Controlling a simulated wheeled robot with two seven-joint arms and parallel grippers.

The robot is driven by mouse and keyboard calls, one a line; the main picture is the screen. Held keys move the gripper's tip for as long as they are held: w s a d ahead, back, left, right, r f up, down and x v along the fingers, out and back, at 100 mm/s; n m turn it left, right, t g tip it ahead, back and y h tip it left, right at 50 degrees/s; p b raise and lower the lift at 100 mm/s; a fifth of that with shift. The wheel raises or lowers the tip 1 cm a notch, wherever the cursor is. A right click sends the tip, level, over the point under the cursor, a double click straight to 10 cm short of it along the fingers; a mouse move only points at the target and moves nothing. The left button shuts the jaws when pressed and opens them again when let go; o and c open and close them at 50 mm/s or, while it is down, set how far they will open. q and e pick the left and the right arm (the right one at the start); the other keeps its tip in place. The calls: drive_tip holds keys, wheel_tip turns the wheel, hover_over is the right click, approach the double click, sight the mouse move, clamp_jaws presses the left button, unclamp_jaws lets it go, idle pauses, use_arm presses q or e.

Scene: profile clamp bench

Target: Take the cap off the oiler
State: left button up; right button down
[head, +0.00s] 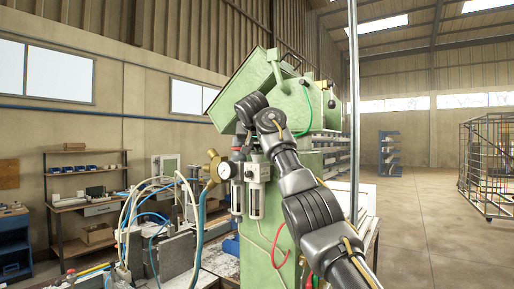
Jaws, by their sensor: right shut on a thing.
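The oiler (237,188) is the left of two slim units mounted on the front of the green machine. It has a narrow body with a clear bowl below. Its top (238,157) looks dark with some red, and is partly hidden by my right gripper. My right gripper (242,140) reaches in from the lower right and points down over the oiler. It is shut on the cap at the oiler's top; the fingertips are small and dark here. I cannot tell whether the cap is still seated. My left gripper is not in view.
A pale filter unit (257,172) stands close to the right of the oiler. Hoses (150,200) loop at the left. The green machine (285,105) fills the space behind. A thin upright pole (354,100) stands at the right.

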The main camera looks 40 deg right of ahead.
drive_tip(key=shift+s+r, duration=0.1)
drive_tip(key=shift+r, duration=0.9)
drive_tip(key=shift+f, duration=0.1)
